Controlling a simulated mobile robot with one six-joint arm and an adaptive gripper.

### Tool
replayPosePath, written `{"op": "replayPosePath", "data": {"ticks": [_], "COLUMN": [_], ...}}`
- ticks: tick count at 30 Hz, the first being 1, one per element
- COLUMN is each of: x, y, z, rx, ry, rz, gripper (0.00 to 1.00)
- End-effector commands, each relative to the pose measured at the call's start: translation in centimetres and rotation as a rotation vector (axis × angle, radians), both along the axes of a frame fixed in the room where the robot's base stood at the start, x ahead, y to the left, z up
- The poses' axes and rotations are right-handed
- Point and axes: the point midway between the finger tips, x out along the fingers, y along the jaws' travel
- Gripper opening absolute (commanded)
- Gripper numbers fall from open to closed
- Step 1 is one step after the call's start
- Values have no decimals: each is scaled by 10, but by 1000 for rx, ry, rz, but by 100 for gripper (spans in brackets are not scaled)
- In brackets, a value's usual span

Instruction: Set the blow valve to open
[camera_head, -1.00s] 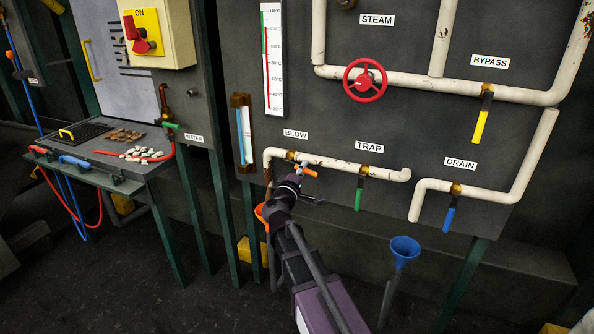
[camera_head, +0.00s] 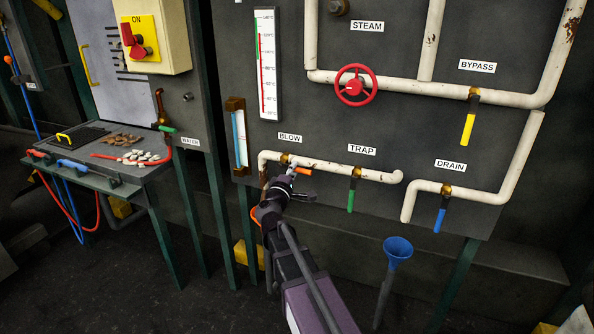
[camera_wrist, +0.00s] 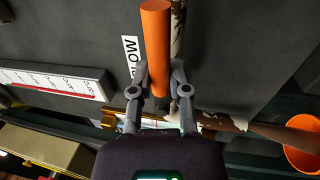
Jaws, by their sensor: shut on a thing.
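The blow valve sits on a white pipe (camera_head: 333,169) under the BLOW label (camera_head: 290,138). Its orange handle (camera_head: 303,171) points right, nearly along the pipe, with a slight downward tilt. In the wrist view the handle (camera_wrist: 155,35) lies almost parallel to the pipe behind it. My gripper (camera_head: 294,171) reaches up from below, its fingers on the handle. In the wrist view my gripper (camera_wrist: 160,75) has one finger on each side of the handle, shut on it. The valve's pivot is partly hidden by my gripper.
The green trap handle (camera_head: 350,200) and blue drain handle (camera_head: 439,221) hang down to the right. A blue funnel (camera_head: 397,249) stands right of my arm. An orange cup (camera_wrist: 303,145) is close by. A red steam wheel (camera_head: 354,86) is above.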

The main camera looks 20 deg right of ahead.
Motion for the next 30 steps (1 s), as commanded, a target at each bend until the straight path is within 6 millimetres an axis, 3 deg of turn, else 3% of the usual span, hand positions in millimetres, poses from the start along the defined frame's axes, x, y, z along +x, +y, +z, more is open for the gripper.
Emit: {"op": "replayPosePath", "data": {"ticks": [1,4,5,13,19,30], "x": [2,2,2,1,-1,-19], "y": [1,-1,-2,-7,-6,6], "z": [1,1,1,1,0,-12], "rx": [-7,-5,-5,-2,-11,-152], "ry": [2,2,2,0,9,151], "rz": [7,4,3,-5,-10,-49], "gripper": [26,55,58,58,0,0]}}
